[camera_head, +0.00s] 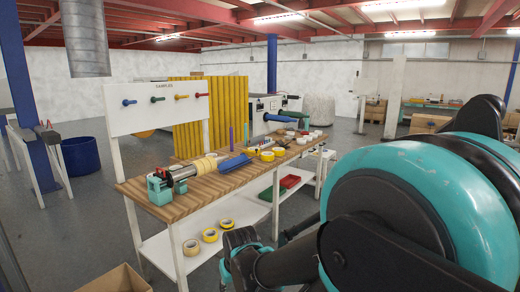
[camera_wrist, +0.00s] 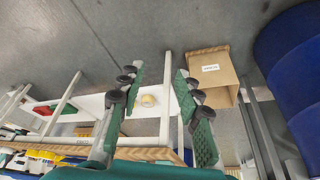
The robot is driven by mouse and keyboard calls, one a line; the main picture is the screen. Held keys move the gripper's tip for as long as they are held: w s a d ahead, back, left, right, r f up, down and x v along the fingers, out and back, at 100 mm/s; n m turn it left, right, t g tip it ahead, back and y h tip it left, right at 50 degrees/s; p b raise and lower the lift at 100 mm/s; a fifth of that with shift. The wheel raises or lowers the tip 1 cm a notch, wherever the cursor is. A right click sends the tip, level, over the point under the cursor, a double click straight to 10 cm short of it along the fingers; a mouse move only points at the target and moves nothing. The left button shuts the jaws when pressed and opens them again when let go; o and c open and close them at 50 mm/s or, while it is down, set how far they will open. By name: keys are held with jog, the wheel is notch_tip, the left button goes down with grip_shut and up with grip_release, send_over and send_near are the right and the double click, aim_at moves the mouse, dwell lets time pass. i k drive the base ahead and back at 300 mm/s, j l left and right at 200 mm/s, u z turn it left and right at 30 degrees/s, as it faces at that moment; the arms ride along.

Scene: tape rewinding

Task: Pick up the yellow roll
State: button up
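Several yellow rolls show. In the head view, three lie on the white lower shelf: one at the left (camera_head: 191,247), one in the middle (camera_head: 210,235) and one at the right (camera_head: 227,224). Others (camera_head: 267,155) lie on the wooden tabletop. In the wrist view, a yellow roll (camera_wrist: 148,101) on the white shelf shows in the gap between my fingers, beyond them. My gripper (camera_wrist: 160,78) is open, with its two green-padded fingers apart and nothing between them.
The workbench (camera_head: 140,188) carries a teal-ended winding machine (camera_head: 160,190) and tools. Its white legs stand near the shelf rolls. A cardboard box (camera_head: 115,280) sits at the lower left; a box also shows in the wrist view (camera_wrist: 210,72). Red and green trays (camera_head: 272,192) lie on the shelf.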

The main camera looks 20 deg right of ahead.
aim_at(252, 148)
jog(key=i+l+z, duration=0.1)
jog(key=i+l, duration=1.45)
jog(key=i, duration=0.3)
jog(key=l+z, duration=0.05)
